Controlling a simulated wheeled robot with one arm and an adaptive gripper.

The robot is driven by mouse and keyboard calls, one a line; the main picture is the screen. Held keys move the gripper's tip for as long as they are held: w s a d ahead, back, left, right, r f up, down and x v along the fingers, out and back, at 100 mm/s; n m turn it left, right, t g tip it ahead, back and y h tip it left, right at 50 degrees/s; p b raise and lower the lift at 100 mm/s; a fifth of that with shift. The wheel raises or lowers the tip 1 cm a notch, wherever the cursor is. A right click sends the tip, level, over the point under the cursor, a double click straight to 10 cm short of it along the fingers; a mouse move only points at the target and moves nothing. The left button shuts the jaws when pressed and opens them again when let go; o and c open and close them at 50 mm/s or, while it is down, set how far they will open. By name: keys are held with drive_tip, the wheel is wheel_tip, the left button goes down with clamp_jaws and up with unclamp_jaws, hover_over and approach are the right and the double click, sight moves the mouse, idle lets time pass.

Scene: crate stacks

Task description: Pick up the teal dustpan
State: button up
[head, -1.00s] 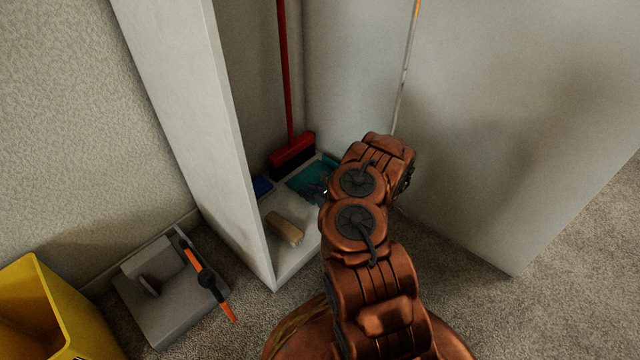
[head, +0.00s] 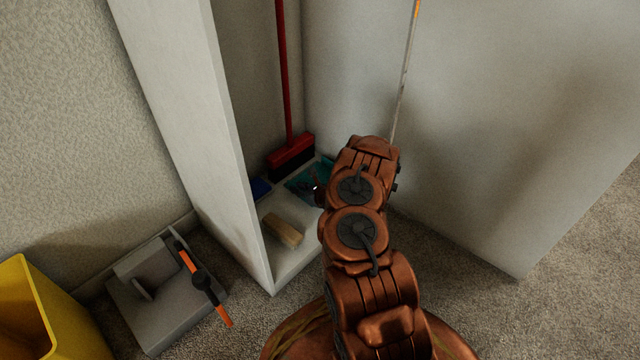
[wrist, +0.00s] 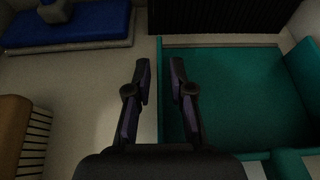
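The teal dustpan (head: 305,184) lies on the floor of the grey cabinet, in front of the red broom; my arm hides its right part in the head view. In the wrist view the dustpan (wrist: 240,95) fills the right side, with a raised wall at its right. My gripper (wrist: 161,75) is open and empty, its two fingers apart over the dustpan's left edge. The right finger overlaps the dustpan in the picture and the left finger is over bare cabinet floor. I cannot tell the height between them.
A red broom (head: 291,143) stands behind the dustpan. A wooden brush (head: 284,230) and a blue item (head: 261,187) lie to its left. Cabinet walls (head: 185,120) rise on both sides. A grey box with an orange-handled tool (head: 205,285) and a yellow bin (head: 30,310) stand outside.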

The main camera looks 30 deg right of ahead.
clamp_jaws()
drive_tip(key=shift+r, duration=0.1)
